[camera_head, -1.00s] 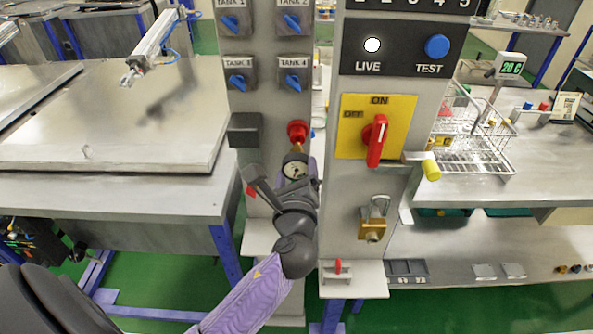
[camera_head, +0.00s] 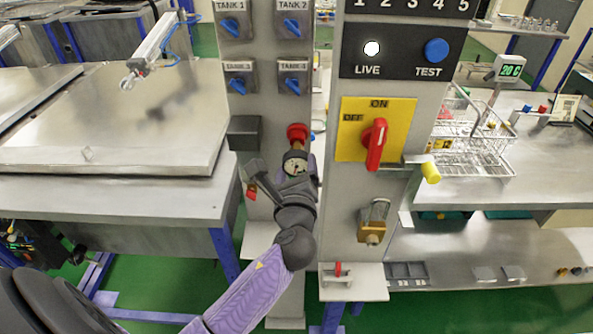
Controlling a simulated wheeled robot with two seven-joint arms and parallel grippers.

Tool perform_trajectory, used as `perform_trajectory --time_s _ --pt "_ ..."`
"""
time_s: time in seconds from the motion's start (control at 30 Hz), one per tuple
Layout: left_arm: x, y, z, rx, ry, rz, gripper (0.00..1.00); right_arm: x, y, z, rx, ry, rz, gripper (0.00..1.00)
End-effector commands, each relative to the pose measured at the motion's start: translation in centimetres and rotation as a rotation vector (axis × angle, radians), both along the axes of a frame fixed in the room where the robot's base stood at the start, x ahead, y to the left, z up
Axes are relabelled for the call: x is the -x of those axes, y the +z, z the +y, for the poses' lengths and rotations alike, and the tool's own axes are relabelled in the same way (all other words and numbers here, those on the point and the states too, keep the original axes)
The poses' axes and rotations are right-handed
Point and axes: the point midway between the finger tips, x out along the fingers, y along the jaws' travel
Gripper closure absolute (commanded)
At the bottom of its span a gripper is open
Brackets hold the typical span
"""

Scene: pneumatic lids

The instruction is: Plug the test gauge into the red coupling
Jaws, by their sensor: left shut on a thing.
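The red coupling (camera_head: 297,132) sits on the front of the grey post, below the tank valves. The test gauge (camera_head: 295,164) has a round white dial and a brass stem. It is upright just below the coupling, with the stem's top at the coupling's underside. I cannot tell whether the stem is seated inside. My left gripper (camera_head: 296,174) is shut on the gauge from below, and its fingers hide the lower part of the gauge. My right gripper is not in view.
A dark box (camera_head: 245,133) juts from the post left of the coupling. Blue tank valves (camera_head: 292,84) are above. To the right, a panel holds a red switch (camera_head: 376,144), a yellow-tipped lever (camera_head: 430,172) and a brass padlock (camera_head: 373,226). A metal table (camera_head: 110,190) stands left.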

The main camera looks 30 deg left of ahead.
Motion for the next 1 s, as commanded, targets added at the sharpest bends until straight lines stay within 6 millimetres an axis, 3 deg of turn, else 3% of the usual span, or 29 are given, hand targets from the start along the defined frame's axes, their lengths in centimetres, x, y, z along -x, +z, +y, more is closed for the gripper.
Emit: perform_trajectory --time_s 0.67,0.7,0.8,1.0 --pt "-1.3 0.0 0.8 -0.002 0.000 -0.001 0.81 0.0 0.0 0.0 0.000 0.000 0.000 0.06" --pt "-1.3 0.0 0.8 -0.002 0.000 -0.001 0.16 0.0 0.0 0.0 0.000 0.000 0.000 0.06" --pt "-1.3 0.0 0.8 -0.002 0.000 -0.001 0.00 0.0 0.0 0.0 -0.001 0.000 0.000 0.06" --pt "-1.2 0.0 0.7 0.000 -0.001 0.001 0.00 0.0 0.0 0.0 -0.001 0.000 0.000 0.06"
